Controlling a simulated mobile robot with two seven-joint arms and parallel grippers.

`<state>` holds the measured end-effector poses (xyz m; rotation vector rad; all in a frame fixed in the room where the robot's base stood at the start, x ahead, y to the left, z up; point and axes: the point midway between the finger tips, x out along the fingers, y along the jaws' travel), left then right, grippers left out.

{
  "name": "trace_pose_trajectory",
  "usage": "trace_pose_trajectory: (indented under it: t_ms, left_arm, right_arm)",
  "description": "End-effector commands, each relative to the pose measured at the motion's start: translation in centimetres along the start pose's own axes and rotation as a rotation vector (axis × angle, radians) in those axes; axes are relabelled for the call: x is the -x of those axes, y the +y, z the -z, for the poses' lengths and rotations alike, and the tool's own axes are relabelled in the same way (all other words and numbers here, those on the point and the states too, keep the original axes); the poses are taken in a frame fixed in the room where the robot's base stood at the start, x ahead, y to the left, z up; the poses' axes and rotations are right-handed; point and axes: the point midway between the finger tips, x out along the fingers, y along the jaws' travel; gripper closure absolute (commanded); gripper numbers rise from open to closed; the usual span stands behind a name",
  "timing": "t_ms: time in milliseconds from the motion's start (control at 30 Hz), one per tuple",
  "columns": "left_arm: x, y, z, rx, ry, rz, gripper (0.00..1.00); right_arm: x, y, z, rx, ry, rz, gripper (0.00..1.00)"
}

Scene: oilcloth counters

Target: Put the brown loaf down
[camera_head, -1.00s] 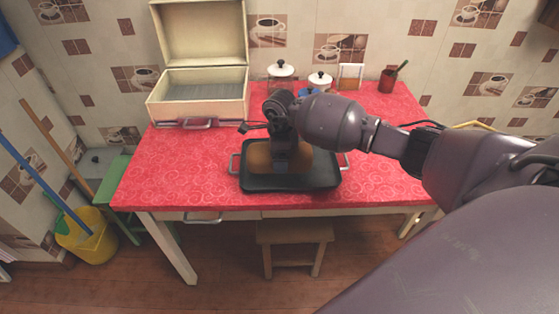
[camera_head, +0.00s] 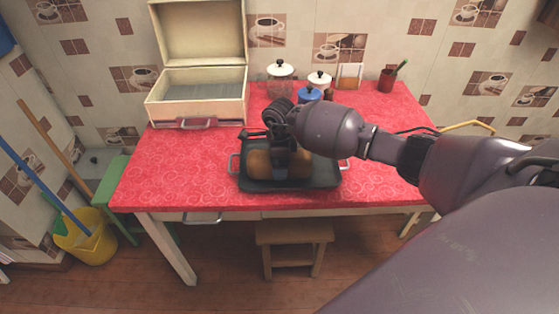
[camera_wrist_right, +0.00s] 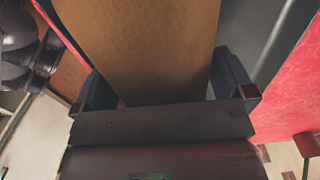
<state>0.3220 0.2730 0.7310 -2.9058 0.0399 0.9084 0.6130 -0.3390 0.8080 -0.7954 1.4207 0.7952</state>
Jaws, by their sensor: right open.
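The brown loaf (camera_head: 261,163) lies in the black baking tray (camera_head: 243,184) on the red-covered table. My right gripper (camera_head: 285,166) reaches down over the middle of the loaf from above. In the right wrist view the loaf (camera_wrist_right: 140,45) fills the space between the two fingers of the right gripper (camera_wrist_right: 165,82). The fingers stand open, one on each side of the loaf; I cannot tell whether either touches it. The arm and gripper hide part of the loaf's middle. My left gripper is out of view.
An open cream bread box (camera_head: 198,108) stands at the back left. Lidded jars (camera_head: 280,72), a blue-lidded pot (camera_head: 309,93) and a red cup (camera_head: 387,80) stand along the back. The left of the tabletop (camera_head: 170,165) is clear. A stool (camera_head: 294,234) stands below.

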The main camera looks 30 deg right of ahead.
Motion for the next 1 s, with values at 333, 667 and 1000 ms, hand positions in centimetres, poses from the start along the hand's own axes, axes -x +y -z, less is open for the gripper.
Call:
trace_pose_trajectory:
  t_ms: [333, 667, 1000]
  left_arm:
    - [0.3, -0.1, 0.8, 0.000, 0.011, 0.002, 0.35]
    - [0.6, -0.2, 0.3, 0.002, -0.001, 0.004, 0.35]
    - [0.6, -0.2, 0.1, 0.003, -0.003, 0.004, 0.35]
  right_arm:
    - [6.1, -0.2, 0.0, 0.001, -0.002, 0.008, 0.00]
    - [11.0, -0.1, 0.0, 0.000, -0.001, 0.003, 0.00]
    - [8.8, 4.8, -3.0, -0.007, -0.184, -0.141, 0.00]
